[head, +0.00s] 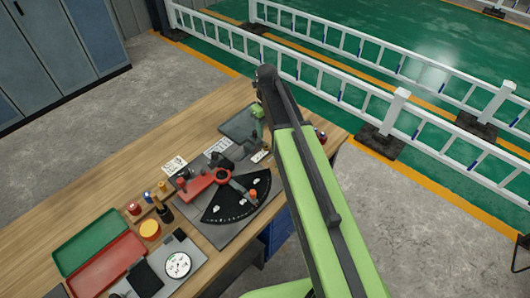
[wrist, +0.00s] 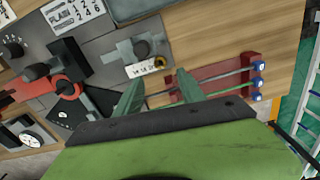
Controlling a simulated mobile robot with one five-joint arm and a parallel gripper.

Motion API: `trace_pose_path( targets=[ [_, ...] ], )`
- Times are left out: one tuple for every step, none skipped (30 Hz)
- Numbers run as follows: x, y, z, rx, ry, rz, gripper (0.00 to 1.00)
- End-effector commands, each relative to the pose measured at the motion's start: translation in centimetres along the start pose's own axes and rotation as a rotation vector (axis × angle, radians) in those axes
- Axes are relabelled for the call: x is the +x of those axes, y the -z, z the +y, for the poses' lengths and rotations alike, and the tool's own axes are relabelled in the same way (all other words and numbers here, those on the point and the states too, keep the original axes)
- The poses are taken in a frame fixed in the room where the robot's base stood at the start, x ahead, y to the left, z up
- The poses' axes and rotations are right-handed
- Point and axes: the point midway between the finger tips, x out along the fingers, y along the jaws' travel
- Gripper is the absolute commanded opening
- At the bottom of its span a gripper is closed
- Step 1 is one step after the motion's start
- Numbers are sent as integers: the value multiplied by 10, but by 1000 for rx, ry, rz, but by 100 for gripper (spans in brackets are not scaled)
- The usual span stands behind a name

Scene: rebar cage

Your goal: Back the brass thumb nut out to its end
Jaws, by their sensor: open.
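The brass thumb nut (wrist: 160,62) shows in the wrist view as a small brass ring at the right end of a white label plate, beside a grey cross-shaped fixture (wrist: 126,50) with a dark round knob. My gripper (wrist: 157,77) is open, its two green fingers spread wide and pointing toward the nut. The nut appears just beyond the fingertips, roughly centred between them; nothing is held. In the head view my gripper (head: 258,116) is over the far right part of the bench, and the nut is too small there to make out surely.
A red rack (wrist: 212,85) with thin rods ending in blue-and-white caps lies close to the right finger. A red lever (head: 203,184) and black dial sector (head: 238,199) stand left of the fixture. Green (head: 92,241) and red (head: 108,266) trays lie at the bench's near left.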

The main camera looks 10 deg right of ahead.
Motion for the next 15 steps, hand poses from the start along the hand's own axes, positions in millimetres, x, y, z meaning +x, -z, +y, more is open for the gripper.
trace_pose_path(
  targets=[
    [23, 0, 0, 0, 0, 0, 46],
    [29, 0, 0, 0, 0, 0, 46],
    [37, 0, 0, -1, 0, 0, 46],
    [43, 0, 0, -1, 0, 0, 46],
    [50, 0, 0, -1, 0, 0, 46],
    [58, 0, 0, -1, 0, 0, 46],
    [64, 0, 0, -1, 0, 0, 46],
    [70, 0, 0, -1, 0, 0, 46],
    [77, 0, 0, -1, 0, 0, 46],
    [82, 0, 0, -1, 0, 0, 46],
    [86, 0, 0, -1, 0, 0, 46],
    [89, 0, 0, -1, 0, 0, 46],
    [91, 0, 0, -1, 0, 0, 46],
    [93, 0, 0, -1, 0, 0, 46],
    [93, 0, 1, -1, 0, 0, 46]
  ],
)
